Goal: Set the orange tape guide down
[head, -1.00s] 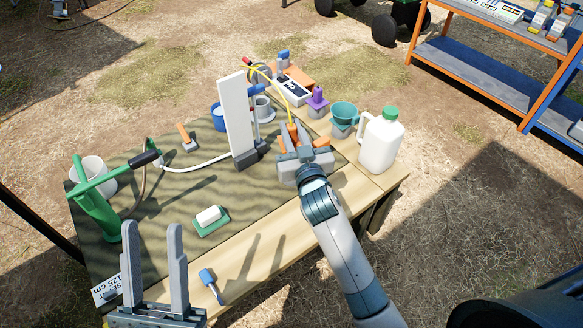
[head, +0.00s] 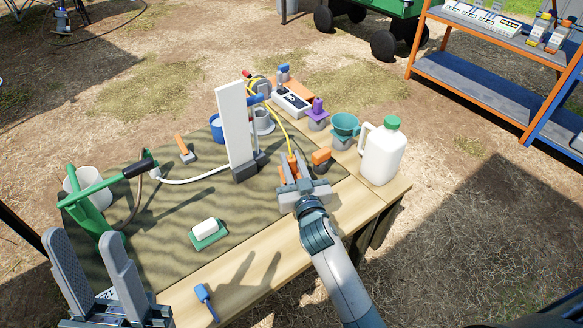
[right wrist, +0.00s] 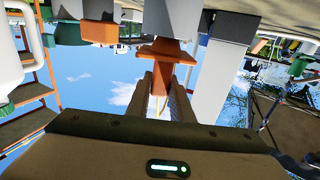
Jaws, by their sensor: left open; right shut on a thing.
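The orange tape guide (head: 293,167) is between the fingers of my right gripper (head: 291,170), which is shut on it near the right part of the table. A yellow tape runs up from it towards the back. The guide (right wrist: 166,58) also shows in the right wrist view, upside down between the fingers. I cannot tell whether its base touches the mat. My left gripper (head: 90,265) is open and empty at the front left, above the table's near edge.
On the mat (head: 160,230) stand a white upright board (head: 237,125), a green soap dish (head: 208,240) and an orange-handled tool (head: 184,147). An orange block (head: 321,156), a teal funnel (head: 345,127) and a white jug (head: 382,152) are close to the right gripper. A blue brush (head: 206,300) lies in front.

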